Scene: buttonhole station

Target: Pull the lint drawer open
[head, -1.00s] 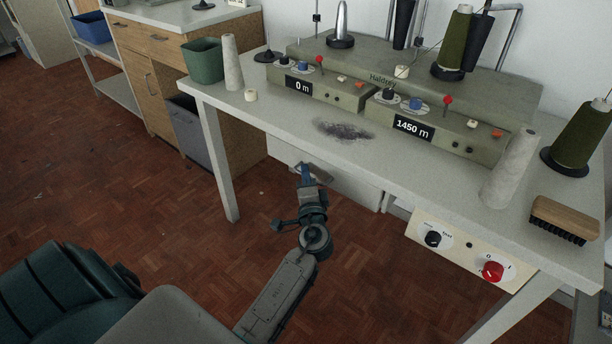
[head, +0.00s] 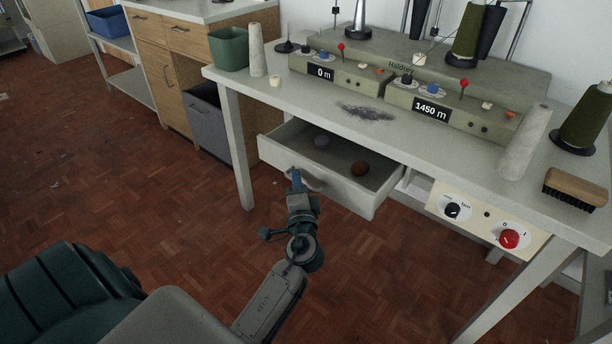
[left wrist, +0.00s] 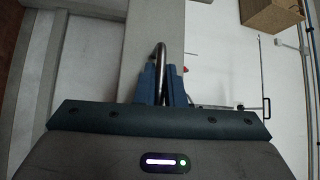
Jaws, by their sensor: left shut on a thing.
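The lint drawer (head: 352,192) hangs under the table and stands pulled well out. In the left wrist view the metal handle (left wrist: 159,56) runs between the two blue fingers (left wrist: 160,84). My right gripper is not in view.
The table (head: 420,148) carries a winding machine (head: 440,100) with cones, a green bin (head: 229,49), a brush (head: 576,189) and a dark lint patch. A control panel (head: 484,215) hangs right of the drawer. The floor in front is clear.

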